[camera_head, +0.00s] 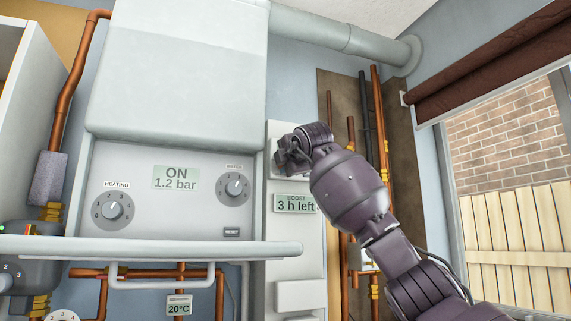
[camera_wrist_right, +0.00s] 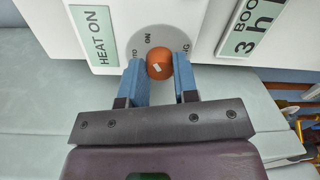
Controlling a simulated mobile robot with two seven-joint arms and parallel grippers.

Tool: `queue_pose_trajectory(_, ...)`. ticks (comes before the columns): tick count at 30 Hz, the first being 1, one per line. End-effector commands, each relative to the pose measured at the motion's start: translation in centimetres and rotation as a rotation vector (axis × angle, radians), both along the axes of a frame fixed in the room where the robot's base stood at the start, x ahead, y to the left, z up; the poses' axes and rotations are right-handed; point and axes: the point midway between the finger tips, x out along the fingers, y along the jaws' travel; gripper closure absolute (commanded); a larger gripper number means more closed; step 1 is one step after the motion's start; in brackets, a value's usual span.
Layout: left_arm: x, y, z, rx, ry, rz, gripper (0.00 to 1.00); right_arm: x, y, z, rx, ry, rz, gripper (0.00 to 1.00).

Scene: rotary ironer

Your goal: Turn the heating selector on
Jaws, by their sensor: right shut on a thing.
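The selector is a small round orange-brown knob (camera_wrist_right: 158,68) with a pale mark, on a light grey disc lettered "ON", with other words partly hidden. A green display (camera_wrist_right: 92,40) beside it reads "HEAT ON". My right gripper (camera_wrist_right: 160,78) has its blue fingers on either side of the knob, shut on it. In the head view my right gripper (camera_head: 290,153) is at the white control panel (camera_head: 282,133) right of the boiler and hides the knob. My left gripper is not in view.
The boiler (camera_head: 190,90) has a "HEATING" dial (camera_head: 113,210) and a "WATER" dial (camera_head: 233,189); its display (camera_head: 175,178) reads "ON 1.2 bar". A "BOOST 3 h left" display (camera_head: 295,203) is below my gripper. Copper pipes (camera_head: 380,130) run close on the right.

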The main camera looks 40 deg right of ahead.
Motion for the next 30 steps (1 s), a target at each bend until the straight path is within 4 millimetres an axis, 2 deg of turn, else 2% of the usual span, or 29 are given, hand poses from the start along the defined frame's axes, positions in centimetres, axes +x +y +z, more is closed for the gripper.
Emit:
queue_pose_trajectory(16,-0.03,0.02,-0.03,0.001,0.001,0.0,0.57,0.02,-0.03,-0.07,0.026,-0.005,-0.001,0.96)
queue_pose_trajectory(17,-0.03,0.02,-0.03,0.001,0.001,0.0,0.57,0.02,-0.03,-0.07,0.026,-0.005,-0.001,0.69)
queue_pose_trajectory(21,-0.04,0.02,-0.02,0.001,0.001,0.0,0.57,0.01,-0.03,-0.06,0.026,-0.005,-0.001,0.48)
queue_pose_trajectory(30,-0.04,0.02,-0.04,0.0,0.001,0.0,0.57,-0.07,0.0,-0.01,0.024,-0.005,0.0,0.47)
